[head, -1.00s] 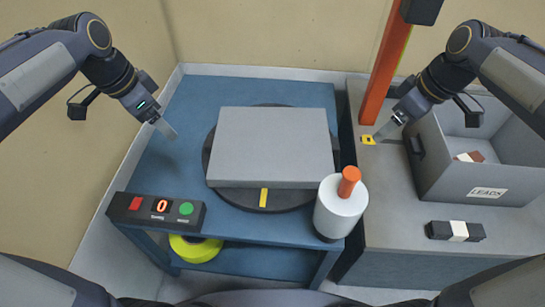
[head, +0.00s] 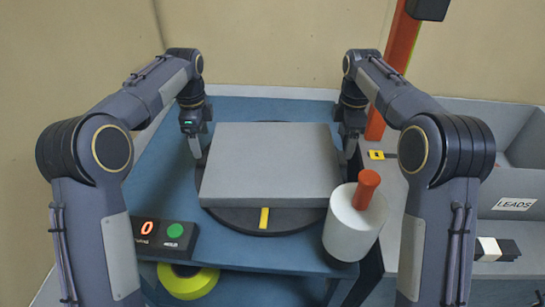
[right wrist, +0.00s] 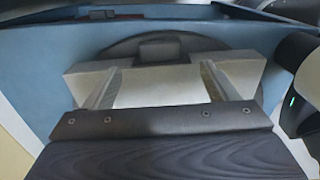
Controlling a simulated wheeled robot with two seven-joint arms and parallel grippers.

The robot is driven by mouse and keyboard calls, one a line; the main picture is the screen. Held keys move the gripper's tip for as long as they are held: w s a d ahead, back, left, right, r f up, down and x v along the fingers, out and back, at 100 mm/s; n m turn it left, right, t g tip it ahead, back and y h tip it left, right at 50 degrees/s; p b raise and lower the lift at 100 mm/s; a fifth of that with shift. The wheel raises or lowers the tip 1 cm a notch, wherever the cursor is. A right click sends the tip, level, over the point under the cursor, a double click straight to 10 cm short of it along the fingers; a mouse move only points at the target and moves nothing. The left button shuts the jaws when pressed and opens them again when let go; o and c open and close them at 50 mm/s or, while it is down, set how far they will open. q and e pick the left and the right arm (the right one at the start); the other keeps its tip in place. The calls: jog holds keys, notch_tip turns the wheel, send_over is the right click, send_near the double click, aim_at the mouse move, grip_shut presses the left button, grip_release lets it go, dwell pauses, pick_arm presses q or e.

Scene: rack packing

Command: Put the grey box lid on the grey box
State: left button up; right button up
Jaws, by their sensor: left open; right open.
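A flat grey slab (head: 270,165), apparently the grey box lid, lies level on a dark round turntable (head: 265,217) on the blue table. Whether anything is beneath it is hidden. A grey open-topped box marked LEADS (head: 525,182) stands at the right, partly cut off by the picture edge. My left gripper (head: 201,150) is open at the slab's far left corner.
A white cylinder with an orange knob (head: 355,225) stands at the table's front right. A button panel (head: 165,238) sits front left, with yellow tape (head: 188,280) below. An orange post (head: 395,60) rises behind my right arm. A black-and-white block (head: 497,249) lies on the right bench.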

aim_at(205, 156)
pick_arm(q)
notch_tip(205, 156, down, 7)
jog(key=shift+f, duration=0.1)
pick_arm(e)
notch_tip(205, 156, down, 7)
pick_arm(q)
jog(key=c, duration=1.2)
pick_arm(e)
jog(key=c, duration=1.2)
